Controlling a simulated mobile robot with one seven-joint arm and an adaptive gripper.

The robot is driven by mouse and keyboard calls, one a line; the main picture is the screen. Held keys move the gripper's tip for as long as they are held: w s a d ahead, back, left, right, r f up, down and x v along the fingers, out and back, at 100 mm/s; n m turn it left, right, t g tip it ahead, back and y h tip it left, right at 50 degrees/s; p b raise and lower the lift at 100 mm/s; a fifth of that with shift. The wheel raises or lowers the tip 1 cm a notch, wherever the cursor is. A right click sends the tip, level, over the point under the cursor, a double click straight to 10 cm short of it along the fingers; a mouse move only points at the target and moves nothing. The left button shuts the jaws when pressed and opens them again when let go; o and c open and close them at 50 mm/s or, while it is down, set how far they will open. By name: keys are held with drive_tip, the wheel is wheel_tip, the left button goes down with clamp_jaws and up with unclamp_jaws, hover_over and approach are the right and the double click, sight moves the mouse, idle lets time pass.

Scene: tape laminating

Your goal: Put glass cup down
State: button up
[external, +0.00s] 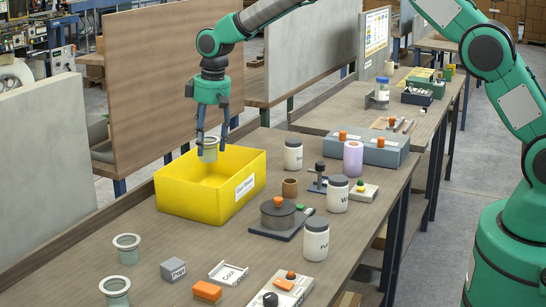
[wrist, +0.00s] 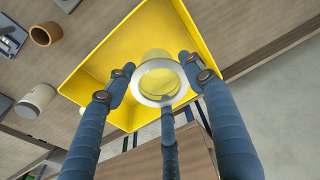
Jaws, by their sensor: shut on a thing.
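A greenish clear glass cup (external: 208,150) hangs in my gripper (external: 212,136), over the back part of the yellow bin (external: 190,207). My gripper is shut on the cup near its rim. The wrist view shows the cup (wrist: 160,81) between the blue fingers (wrist: 160,85), with the yellow bin (wrist: 108,60) behind it. Its base is at or just below the level of the bin's back rim in the external view; I cannot tell its exact height. Two similar glass cups, one (external: 127,248) and another (external: 115,290), stand at the front left of the table.
Right of the bin are white lidded jars, one (external: 293,154) near it, a brown ring (external: 290,187) and a round-topped device (external: 278,212). A grey block (external: 173,269) and an orange block (external: 207,291) lie in front. A wooden panel (external: 160,80) stands behind the bin.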

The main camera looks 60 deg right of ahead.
sight(208, 157)
drive_tip(key=shift+w+d+f, duration=0.1)
drive_tip(key=shift+w+d, duration=0.25)
drive_tip(key=shift+d, duration=0.05)
wheel_tip(208, 157, down, 3)
drive_tip(key=shift+s+a+f, duration=0.1)
drive_tip(key=shift+f, duration=0.7)
drive_tip(key=shift+f+b, duration=0.35)
drive_tip(key=shift+f, duration=2.8)
drive_tip(key=shift+f, duration=1.85)
drive_tip(key=shift+f+b, duration=0.1)
drive_tip(key=shift+b, duration=0.2)
